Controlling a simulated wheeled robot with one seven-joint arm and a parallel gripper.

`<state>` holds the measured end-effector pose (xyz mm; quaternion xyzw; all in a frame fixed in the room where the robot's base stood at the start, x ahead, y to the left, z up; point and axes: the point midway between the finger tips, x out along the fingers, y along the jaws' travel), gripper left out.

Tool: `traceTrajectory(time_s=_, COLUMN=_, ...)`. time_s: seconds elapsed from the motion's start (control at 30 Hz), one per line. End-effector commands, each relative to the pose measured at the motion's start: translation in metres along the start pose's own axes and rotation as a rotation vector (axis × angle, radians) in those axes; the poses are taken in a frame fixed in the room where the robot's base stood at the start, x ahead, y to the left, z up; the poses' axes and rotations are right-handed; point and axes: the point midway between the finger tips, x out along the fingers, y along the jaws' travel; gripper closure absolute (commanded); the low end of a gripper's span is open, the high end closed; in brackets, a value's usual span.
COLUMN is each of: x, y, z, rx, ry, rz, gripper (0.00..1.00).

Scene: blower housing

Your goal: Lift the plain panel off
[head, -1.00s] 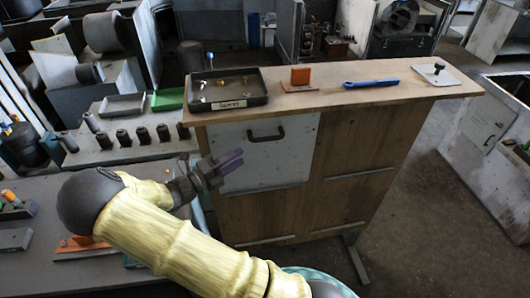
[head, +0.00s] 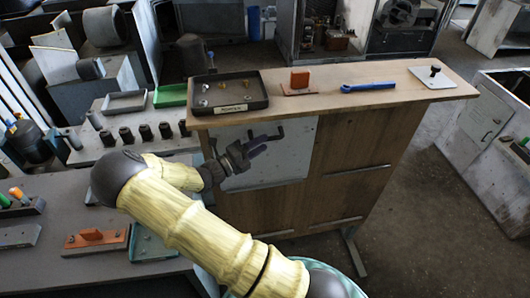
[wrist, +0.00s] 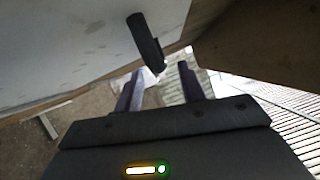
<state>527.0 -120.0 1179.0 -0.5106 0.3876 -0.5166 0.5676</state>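The plain panel (head: 290,165) is a light grey plate with a dark bar handle, set upright on the front of the wooden housing, upper left. In the head view my gripper (head: 262,145) is in front of the panel, close to the handle (head: 272,137). In the wrist view the handle (wrist: 146,42) stands out from the pale panel (wrist: 70,45), ahead of my gripper (wrist: 158,78). The two fingers are spread apart, and the handle's end appears between and beyond them. I cannot tell whether a finger touches it.
On the wooden top (head: 380,92) stand a black tray (head: 230,92) of small parts, an orange block (head: 300,80), a blue wrench (head: 368,85) and a white plate with a black knob (head: 436,76). A grey bench (head: 60,200) is at left.

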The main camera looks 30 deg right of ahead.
Motion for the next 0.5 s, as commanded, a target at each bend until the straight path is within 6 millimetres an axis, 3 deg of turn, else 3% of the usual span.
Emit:
traceTrajectory(time_s=0.27, x=0.037, y=-0.005, z=0.002, rx=-0.002, ry=0.002, rz=-0.001, gripper=0.60)
traceTrajectory(time_s=0.5, x=0.041, y=-0.001, z=0.002, rx=0.000, ry=0.001, rz=0.000, gripper=0.60)
